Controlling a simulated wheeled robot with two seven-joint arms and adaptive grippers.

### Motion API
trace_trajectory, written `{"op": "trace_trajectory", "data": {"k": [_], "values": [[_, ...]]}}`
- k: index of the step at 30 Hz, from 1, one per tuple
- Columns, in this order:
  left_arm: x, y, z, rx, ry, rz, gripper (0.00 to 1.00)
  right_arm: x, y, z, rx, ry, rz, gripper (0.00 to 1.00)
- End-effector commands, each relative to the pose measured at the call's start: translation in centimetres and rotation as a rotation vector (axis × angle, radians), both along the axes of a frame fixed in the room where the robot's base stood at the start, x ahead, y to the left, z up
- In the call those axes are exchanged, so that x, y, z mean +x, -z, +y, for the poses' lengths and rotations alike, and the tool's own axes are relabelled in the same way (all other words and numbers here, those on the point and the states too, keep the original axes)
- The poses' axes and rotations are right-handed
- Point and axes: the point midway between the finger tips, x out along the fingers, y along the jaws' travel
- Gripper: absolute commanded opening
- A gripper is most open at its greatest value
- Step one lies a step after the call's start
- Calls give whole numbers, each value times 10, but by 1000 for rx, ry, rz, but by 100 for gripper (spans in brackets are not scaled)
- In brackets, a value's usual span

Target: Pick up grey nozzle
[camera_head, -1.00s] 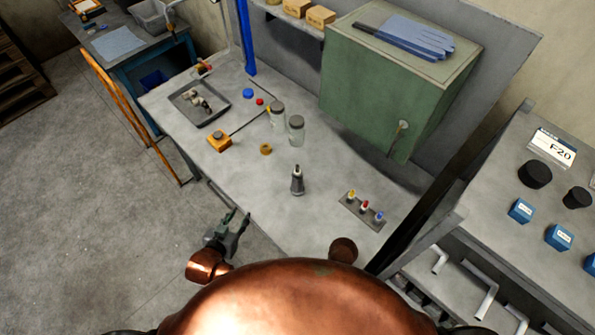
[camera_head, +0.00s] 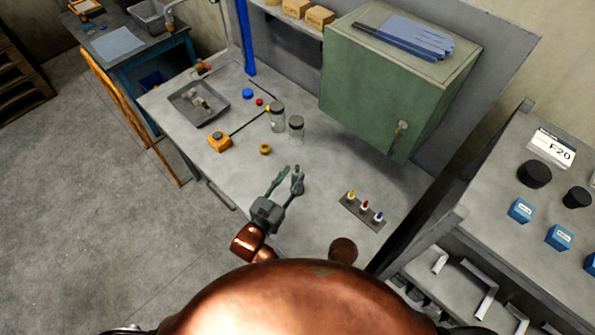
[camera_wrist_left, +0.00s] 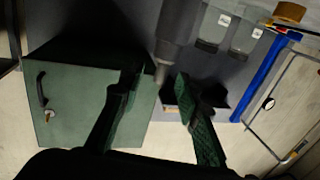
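The grey nozzle (camera_head: 297,170) stands upright on the workbench, partly hidden by my left gripper in the head view. It also shows in the left wrist view (camera_wrist_left: 174,35), with its narrow tip near the gap between the fingers. My left gripper (camera_head: 287,178) is open, its fingers reaching to the nozzle. In the left wrist view the gripper's (camera_wrist_left: 162,95) two dark green fingers are spread apart. I cannot tell whether either finger touches the nozzle. My right gripper is not in view.
A rack (camera_head: 363,212) with yellow, red and blue-tipped pieces lies to the right. A green cabinet (camera_head: 375,100) is behind. The bench's left front is bare.

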Motion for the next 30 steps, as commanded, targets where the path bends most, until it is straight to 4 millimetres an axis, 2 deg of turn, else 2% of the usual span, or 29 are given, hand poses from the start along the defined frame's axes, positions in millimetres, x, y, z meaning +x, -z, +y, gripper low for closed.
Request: {"op": "trace_trajectory", "data": {"k": [3, 7, 16, 30], "values": [[18, -4, -9, -2, 0, -3, 31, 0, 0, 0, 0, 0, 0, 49], [31, -2, -16, -1, 0, -2, 31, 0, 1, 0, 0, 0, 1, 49], [35, -2, -19, 0, -1, 0, 31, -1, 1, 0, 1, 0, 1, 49], [35, -2, -18, 0, -1, 0, 0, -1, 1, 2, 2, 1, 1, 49]]}}
